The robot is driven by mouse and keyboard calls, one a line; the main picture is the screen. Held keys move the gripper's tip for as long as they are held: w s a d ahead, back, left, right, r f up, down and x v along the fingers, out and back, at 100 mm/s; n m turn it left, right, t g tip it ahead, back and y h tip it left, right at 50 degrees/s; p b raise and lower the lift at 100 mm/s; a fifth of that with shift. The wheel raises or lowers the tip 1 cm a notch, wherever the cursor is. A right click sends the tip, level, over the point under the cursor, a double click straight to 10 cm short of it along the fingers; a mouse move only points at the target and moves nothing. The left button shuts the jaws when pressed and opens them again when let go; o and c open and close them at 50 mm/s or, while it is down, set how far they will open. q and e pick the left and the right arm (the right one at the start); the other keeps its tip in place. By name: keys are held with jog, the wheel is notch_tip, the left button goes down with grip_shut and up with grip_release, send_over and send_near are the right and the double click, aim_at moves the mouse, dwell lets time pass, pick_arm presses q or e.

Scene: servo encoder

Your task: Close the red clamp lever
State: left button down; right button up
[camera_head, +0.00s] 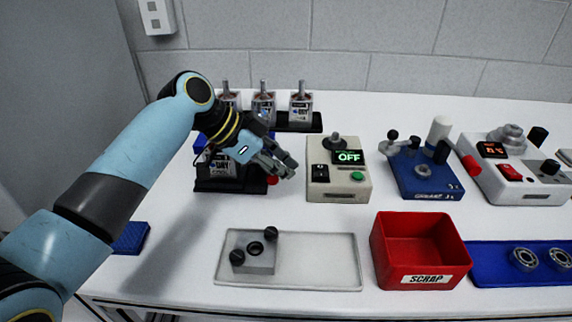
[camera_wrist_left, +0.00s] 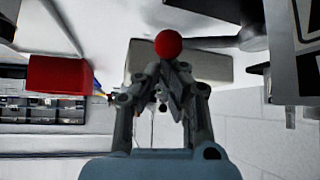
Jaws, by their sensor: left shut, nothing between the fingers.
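The red clamp lever shows only as its red ball knob (camera_head: 272,180), low at the right side of a black clamp fixture (camera_head: 228,187) in the head view. The fixture holds a silver labelled part (camera_head: 222,168), partly hidden by my left arm. My left gripper (camera_head: 291,170) is shut and empty, just above and right of the knob. In the left wrist view the red ball (camera_wrist_left: 168,44) appears just beyond the closed fingertips (camera_wrist_left: 170,68). I cannot tell if they touch. My right gripper is not in view.
A beige box reading OFF (camera_head: 340,182) stands close right of my gripper. Behind are several silver labelled parts in a black rack (camera_head: 300,122). A grey tray (camera_head: 320,262), red scrap bin (camera_head: 420,250) and blue fixture (camera_head: 425,175) stand nearer or farther right.

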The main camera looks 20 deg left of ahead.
pick_arm(q)
jog(key=s+m+g, duration=0.1)
jog(key=a+m+g+h, duration=0.1)
jog(key=shift+s+a+m, duration=0.25)
jog(key=shift+s+m, duration=0.1)
jog(key=shift+m, duration=0.05)
jog(key=shift+s+a, duration=0.4)
jog(key=shift+a, duration=0.05)
jog(key=shift+s+a, duration=0.15)
jog(key=shift+a, duration=0.15)
jog(key=shift+p, duration=0.3)
